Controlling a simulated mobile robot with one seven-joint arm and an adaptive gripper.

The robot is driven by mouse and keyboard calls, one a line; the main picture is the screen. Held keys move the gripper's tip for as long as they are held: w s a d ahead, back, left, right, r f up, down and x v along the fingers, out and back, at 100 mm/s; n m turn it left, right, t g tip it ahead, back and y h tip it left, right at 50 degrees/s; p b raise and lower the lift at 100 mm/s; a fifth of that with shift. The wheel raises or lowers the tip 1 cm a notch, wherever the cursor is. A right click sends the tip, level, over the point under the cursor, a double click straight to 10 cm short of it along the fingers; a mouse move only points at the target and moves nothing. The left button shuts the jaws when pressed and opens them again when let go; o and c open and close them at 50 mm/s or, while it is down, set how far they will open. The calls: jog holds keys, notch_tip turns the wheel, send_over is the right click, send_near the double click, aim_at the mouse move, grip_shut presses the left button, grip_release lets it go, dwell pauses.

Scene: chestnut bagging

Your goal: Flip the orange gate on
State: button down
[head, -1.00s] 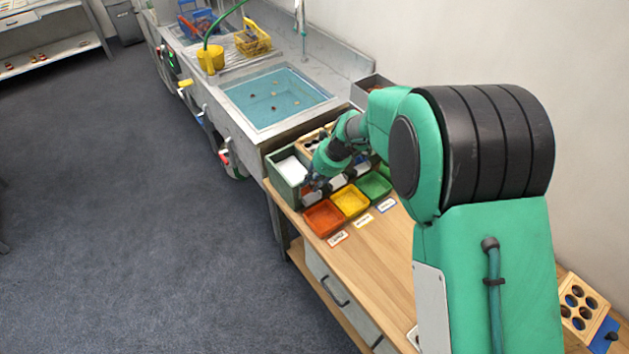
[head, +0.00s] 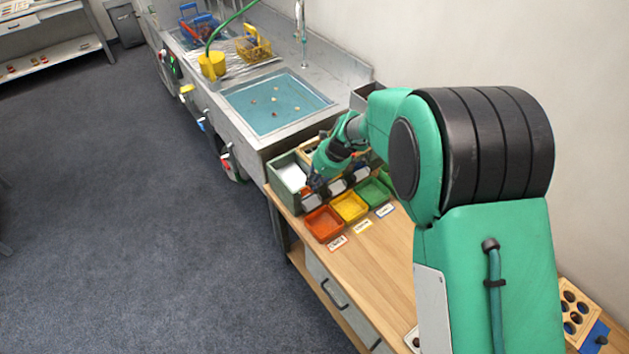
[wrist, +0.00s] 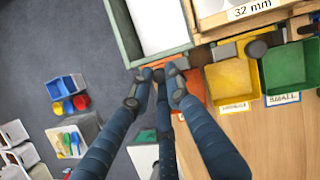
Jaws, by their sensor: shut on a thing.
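The orange tray (head: 323,223) is the left one in a row with a yellow tray (head: 350,207) and a green tray (head: 374,191) on the bench. Small grey gate plates stand behind the trays; the one behind the orange tray (head: 311,203) is taken as the orange gate. My gripper (wrist: 167,72) is at the orange tray's back left corner, beside the green-grey bin. Its fingers are close together, closed on a small part at the orange gate. The fingertips mostly hide that part, and the gate's exact position is unclear.
The green-grey bin (wrist: 127,40) with a white inside is close to my fingers. A wooden sorter marked 32 mm (wrist: 278,15) lies behind the trays. The sink (head: 275,102) is beyond the bench. The bench front (head: 375,260) is clear.

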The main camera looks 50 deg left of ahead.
jog(key=shift+a+r, duration=0.1)
jog(key=shift+r, duration=0.2)
jog(key=c, duration=1.9)
grip_release()
jog(key=shift+f, duration=0.1)
jog(key=shift+v, duration=6.05)
